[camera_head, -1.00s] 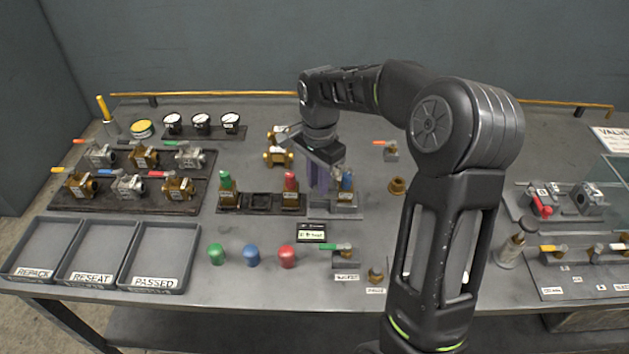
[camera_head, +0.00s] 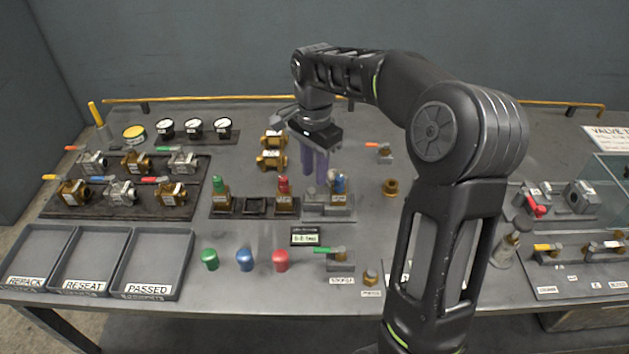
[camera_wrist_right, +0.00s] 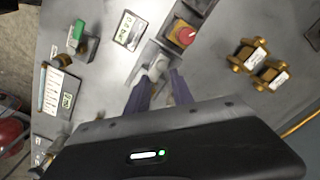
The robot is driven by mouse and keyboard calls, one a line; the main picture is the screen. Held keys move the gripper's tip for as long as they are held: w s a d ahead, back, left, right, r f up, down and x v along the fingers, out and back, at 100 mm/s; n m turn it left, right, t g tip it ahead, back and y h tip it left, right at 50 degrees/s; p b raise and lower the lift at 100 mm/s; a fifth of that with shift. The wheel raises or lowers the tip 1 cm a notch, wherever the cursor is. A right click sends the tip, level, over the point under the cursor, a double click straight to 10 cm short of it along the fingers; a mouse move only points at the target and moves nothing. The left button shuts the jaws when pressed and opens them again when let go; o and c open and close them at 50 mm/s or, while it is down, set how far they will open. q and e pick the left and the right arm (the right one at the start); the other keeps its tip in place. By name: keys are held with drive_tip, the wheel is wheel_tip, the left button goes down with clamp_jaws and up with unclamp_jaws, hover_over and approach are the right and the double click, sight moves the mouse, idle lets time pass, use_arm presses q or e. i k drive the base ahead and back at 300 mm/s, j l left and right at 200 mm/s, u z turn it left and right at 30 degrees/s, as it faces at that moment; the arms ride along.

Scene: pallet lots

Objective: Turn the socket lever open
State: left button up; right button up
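The grey socket block (camera_head: 314,207) sits near the middle of the bench, with a blue-capped valve (camera_head: 340,186) at its right side. My right gripper (camera_head: 315,176) is just above and behind the block, fingers pointing down. Its two purple fingers stand apart, so it is open. In the right wrist view a grey rounded piece (camera_wrist_right: 157,68) shows by the fingertips; I cannot tell whether it is the lever or whether the fingers touch it. The socket lever is not clearly visible in the head view. My left gripper is not in view.
A red-capped valve (camera_head: 284,188) and green-capped valve (camera_head: 220,190) stand left of the block. A small display (camera_head: 305,236) and a green-handled valve (camera_head: 338,256) are in front. Brass fittings (camera_head: 272,150) lie close behind left. Three trays are at front left.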

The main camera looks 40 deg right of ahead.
sight(341, 250)
drive_tip(key=k+j, duration=0.8)
drive_tip(key=j, duration=0.15)
